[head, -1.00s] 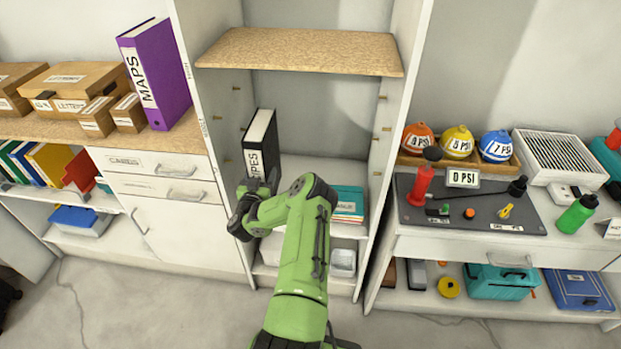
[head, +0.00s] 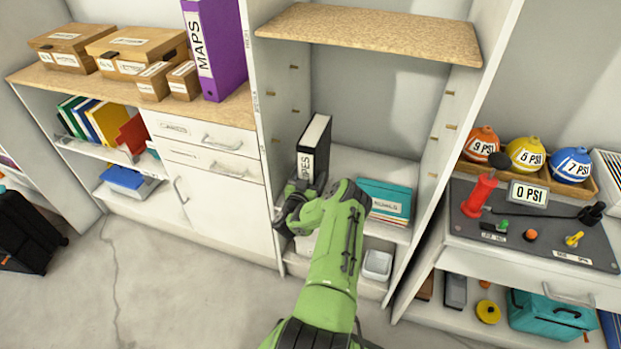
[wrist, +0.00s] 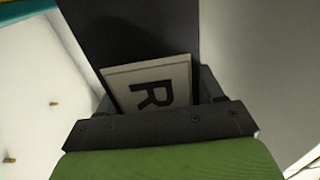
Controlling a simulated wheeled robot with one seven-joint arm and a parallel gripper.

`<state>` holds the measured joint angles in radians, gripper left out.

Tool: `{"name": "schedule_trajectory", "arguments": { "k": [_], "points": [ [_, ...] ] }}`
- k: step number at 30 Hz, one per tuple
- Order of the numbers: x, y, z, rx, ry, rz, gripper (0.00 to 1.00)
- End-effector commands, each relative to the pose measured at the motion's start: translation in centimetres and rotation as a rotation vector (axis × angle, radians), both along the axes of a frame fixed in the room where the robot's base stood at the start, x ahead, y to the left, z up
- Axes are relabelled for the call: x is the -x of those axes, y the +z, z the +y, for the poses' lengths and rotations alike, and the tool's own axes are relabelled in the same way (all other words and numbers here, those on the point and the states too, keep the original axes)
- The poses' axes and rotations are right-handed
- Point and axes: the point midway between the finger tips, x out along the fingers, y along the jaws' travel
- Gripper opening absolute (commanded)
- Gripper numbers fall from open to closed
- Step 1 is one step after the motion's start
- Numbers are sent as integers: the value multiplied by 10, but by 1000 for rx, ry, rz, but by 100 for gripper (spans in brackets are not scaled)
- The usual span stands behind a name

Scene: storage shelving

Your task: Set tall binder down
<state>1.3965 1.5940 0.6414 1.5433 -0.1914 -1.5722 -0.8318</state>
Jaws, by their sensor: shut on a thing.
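The tall binder (head: 314,147) is black with a white spine label, partly hidden, whose visible letters end in "PES". It stands upright in the left part of the open middle shelf unit. My gripper (head: 301,190) is shut on its lower front, the spine side. In the wrist view the dark binder (wrist: 135,38) fills the middle, with the letter R on its label between the jaws (wrist: 160,105). The binder's bottom is hidden behind my gripper, so I cannot tell whether it touches the shelf surface (head: 372,172).
Teal folders (head: 385,200) lie on the same shelf to the right. A wooden shelf board (head: 370,36) is above. The unit's side walls stand close on the left and right. A small pale bin (head: 377,264) sits on the level below. Shelf room is free behind the folders.

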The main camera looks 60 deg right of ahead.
Motion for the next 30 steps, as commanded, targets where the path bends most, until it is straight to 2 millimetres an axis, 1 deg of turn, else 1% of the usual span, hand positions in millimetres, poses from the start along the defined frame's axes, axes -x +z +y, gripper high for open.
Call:
{"name": "schedule_trajectory", "arguments": {
  "k": [3, 4, 8, 15, 18, 20, 23, 27, 30],
  "points": [
    [0, -2, 0, 3, -2, -1, 14],
    [0, -2, 0, 0, 0, 0, 71],
    [0, -2, 0, 0, 0, 0, 91],
    [0, -2, 0, 0, 0, 0, 92],
    [0, 2, 3, -1, 1, 0, 92],
    [1, 2, 12, -4, 3, 2, 92],
    [4, 4, 37, -6, 6, 3, 92],
    [11, 4, 76, -5, 5, 3, 92],
    [14, 4, 98, -4, 4, 2, 92]
  ]
}}
